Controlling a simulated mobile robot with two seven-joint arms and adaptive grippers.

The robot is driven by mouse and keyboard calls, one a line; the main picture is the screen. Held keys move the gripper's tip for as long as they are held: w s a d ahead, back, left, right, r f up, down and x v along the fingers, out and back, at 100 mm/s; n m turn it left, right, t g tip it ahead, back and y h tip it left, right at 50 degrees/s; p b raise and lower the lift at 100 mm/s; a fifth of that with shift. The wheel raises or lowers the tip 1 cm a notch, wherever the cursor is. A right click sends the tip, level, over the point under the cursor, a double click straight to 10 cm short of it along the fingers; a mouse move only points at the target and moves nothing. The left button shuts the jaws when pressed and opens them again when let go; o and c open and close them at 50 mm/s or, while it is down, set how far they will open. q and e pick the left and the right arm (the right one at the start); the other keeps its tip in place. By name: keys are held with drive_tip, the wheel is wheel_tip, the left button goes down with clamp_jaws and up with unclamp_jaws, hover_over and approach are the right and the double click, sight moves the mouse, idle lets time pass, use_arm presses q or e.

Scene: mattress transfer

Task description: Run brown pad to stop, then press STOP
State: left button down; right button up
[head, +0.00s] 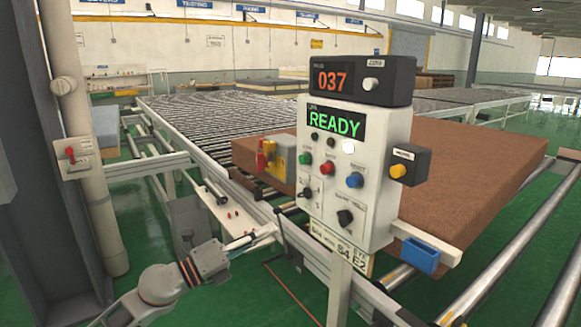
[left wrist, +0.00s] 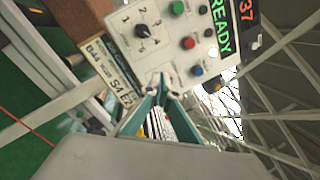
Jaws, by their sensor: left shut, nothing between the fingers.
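The brown pad (head: 470,165) lies flat on the roller conveyor behind the control panel, which hides part of it. The white control panel (head: 378,215) stands upright on a post. Its screen (head: 336,122) reads READY in green. Below are a green button (head: 305,159), a red button (head: 327,168) and a blue button (head: 354,180); their labels are too small to read. The red button also shows in the left wrist view (left wrist: 189,43). My left gripper (head: 272,233) is shut and empty, low left of the panel; its teal fingers (left wrist: 163,88) point toward the panel. My right gripper is not in view.
A display (head: 361,80) reading 037 tops the panel. A yellow button (head: 398,171) sits on a side box, and a black dial (head: 345,217) is low on the face. A grey column (head: 60,130) stands left. Empty rollers (head: 215,125) stretch behind.

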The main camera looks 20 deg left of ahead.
use_arm(q)
drive_tip(key=w+a+r+m+y, duration=0.1)
drive_tip(key=w+a+r+m, duration=0.1)
drive_tip(key=r+m, duration=0.3)
drive_tip(key=w+a+r+m+g, duration=0.1)
drive_tip(key=w+a+r+m, duration=0.1)
drive_tip(key=a+r+m, duration=0.3)
wheel_tip(320, 180, up, 2)
drive_tip(key=shift+r+m+g+y, duration=0.15)
drive_tip(key=shift+m+g+y, duration=0.15)
drive_tip(key=shift+y, duration=0.1)
drive_tip(key=shift+w+d, duration=0.1)
drive_tip(key=shift+w, duration=0.05)
drive_tip(key=p, duration=0.2)
approach(301, 160)
drive_tip(key=x, duration=0.5)
drive_tip(key=shift+d+r, duration=0.15)
drive_tip(key=shift+d, duration=0.05)
drive_tip(key=shift+x, duration=0.8)
